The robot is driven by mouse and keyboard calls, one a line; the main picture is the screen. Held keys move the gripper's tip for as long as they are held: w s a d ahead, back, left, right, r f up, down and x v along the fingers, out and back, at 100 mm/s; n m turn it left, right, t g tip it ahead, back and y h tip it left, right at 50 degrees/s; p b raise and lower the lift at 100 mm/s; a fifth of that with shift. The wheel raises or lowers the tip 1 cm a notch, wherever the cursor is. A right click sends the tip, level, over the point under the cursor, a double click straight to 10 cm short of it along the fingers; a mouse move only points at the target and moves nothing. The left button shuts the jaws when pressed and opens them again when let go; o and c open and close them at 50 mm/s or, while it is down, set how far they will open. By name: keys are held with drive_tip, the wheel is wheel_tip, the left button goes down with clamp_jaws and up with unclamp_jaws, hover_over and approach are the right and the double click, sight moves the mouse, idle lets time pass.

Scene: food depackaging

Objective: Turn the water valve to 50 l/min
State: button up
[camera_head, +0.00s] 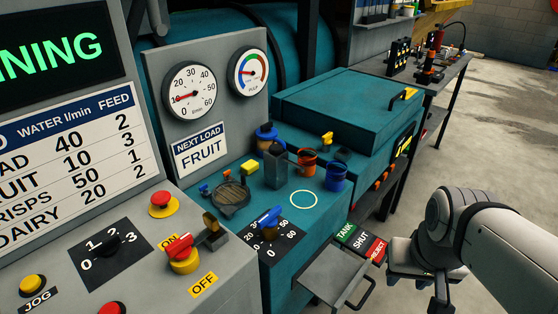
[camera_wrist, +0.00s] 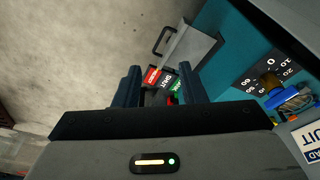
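The water valve (camera_head: 269,220) has a blue lever on a brass body, over a black numbered dial plate (camera_head: 283,238) on the teal machine. In the wrist view the valve (camera_wrist: 290,98) is at the right edge, beside the dial numbers (camera_wrist: 268,68). The exact setting of the lever is hard to read. The l/min gauge (camera_head: 190,92) has its red needle pointing left, near 10. My gripper (camera_wrist: 158,85) is open and empty, right of the valve in the head view and apart from it. Its fingertips are unclear in the head view.
A grey hinged tray (camera_head: 332,276) and the TANK, SHUT, REJECT labels (camera_head: 361,243) lie between my gripper and the valve. Blue and orange cups (camera_head: 334,178) stand behind. The chart lists FRUIT (camera_head: 20,185) at water 10.

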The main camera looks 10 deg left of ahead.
drive_tip(key=w+a+r+n+p, duration=0.4)
drive_tip(key=w+a+n, duration=0.2)
drive_tip(key=w+n, duration=0.25)
drive_tip(key=n+g+p, duration=0.3)
drive_tip(key=n+p, duration=0.4)
drive_tip(key=n, duration=1.4)
hover_over(270, 213)
wheel_tip(270, 213, down, 5)
drive_tip(key=shift+s+r, duration=0.1)
drive_tip(key=shift+a+f+n, duration=0.15)
drive_tip(key=shift+f+n, duration=0.1)
wheel_tip(270, 213, down, 8)
drive_tip(key=shift+r+p, duration=0.25)
drive_tip(key=shift+p, duration=0.35)
drive_tip(key=shift+c, duration=0.6)
clamp_jaws()
